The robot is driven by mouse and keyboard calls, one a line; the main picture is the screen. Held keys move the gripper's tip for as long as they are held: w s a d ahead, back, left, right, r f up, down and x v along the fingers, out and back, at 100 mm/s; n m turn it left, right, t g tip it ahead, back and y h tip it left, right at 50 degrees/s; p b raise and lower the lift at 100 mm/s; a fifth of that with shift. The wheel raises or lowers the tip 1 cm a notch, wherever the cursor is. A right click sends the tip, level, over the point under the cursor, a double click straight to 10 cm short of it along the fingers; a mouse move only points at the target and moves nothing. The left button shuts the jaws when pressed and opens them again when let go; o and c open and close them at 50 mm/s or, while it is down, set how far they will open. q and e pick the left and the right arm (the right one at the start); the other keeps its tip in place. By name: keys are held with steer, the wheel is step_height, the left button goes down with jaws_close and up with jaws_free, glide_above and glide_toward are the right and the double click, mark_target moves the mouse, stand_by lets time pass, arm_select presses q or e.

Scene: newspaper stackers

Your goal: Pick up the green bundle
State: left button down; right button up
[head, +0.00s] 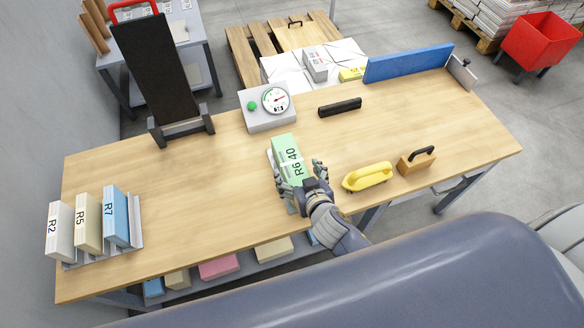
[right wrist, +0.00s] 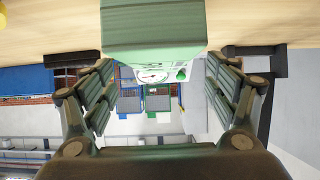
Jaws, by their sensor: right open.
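The green bundle (head: 286,150), marked "R6 40", lies on the wooden table in front of the dial scale. It seems to rest on a thin pale holder, partly hidden. My right gripper (head: 301,176) is open at the bundle's near end, with one finger to each side of it. In the right wrist view the green bundle (right wrist: 153,24) fills the top middle, and the open fingers (right wrist: 160,85) spread left and right below it. I cannot tell whether they touch it. My left gripper is not in view.
Bundles R2, R5 and R7 (head: 115,216) stand in a rack at the left. The dial scale (head: 270,121) is behind the bundle. A yellow tool (head: 367,177) and a wooden block with a handle (head: 416,161) lie right of my gripper. The table's left middle (head: 190,190) is clear.

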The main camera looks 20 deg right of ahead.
mark_target(292, 164)
steer(key=shift+x, duration=3.15)
steer(key=c, duration=1.7)
steer(key=shift+r, duration=0.15)
jaws_close()
steer(key=shift+r, duration=0.1)
